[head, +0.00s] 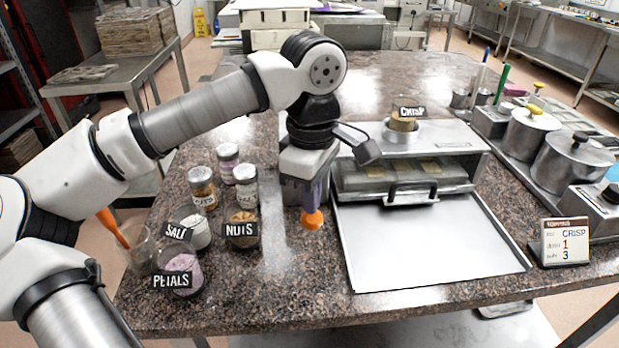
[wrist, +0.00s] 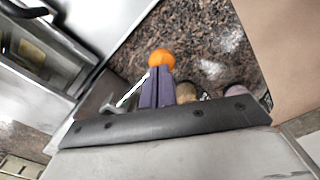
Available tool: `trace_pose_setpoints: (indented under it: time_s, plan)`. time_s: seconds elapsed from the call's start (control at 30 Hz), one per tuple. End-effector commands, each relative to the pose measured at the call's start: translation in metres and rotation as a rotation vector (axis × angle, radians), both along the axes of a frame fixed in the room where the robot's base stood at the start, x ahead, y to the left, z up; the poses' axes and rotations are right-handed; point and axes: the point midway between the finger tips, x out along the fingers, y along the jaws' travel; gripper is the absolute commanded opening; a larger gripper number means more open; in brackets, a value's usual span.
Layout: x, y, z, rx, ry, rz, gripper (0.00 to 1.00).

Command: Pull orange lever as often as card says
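The orange knob (head: 312,220) of the lever shows just below my gripper (head: 309,204) in the head view, beside the machine's left side. In the wrist view the orange knob (wrist: 161,60) sits right at the tips of my purple fingers (wrist: 157,74), and a thin metal rod (wrist: 132,92) runs towards it. The fingers lie together, shut; the knob is beyond them, not between them. Whether they touch it cannot be told. The card (head: 565,242) at the right reads CRISP, with 1 and 3 on the lines below; its small words are unreadable.
The metal machine (head: 455,140) bears a tin labelled CRISP (head: 404,122), with a flat tray (head: 430,245) in front. Jars labelled NUTS (head: 241,232), SALT (head: 194,232) and PETALS (head: 181,275) stand left, among others. Lidded pots (head: 570,160) stand right. The front counter edge is clear.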

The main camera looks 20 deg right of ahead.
Motion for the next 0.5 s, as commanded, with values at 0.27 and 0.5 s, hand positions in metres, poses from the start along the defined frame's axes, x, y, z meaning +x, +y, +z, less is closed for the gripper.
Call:
trace_pose_setpoints:
  time_s: [0.27, 0.5]
  plan:
    - [0.0018, -0.0006, -0.0132, -0.001, 0.001, 0.000, 0.00]
    - [0.0018, -0.0005, -0.0109, 0.000, 0.000, 0.000, 0.00]
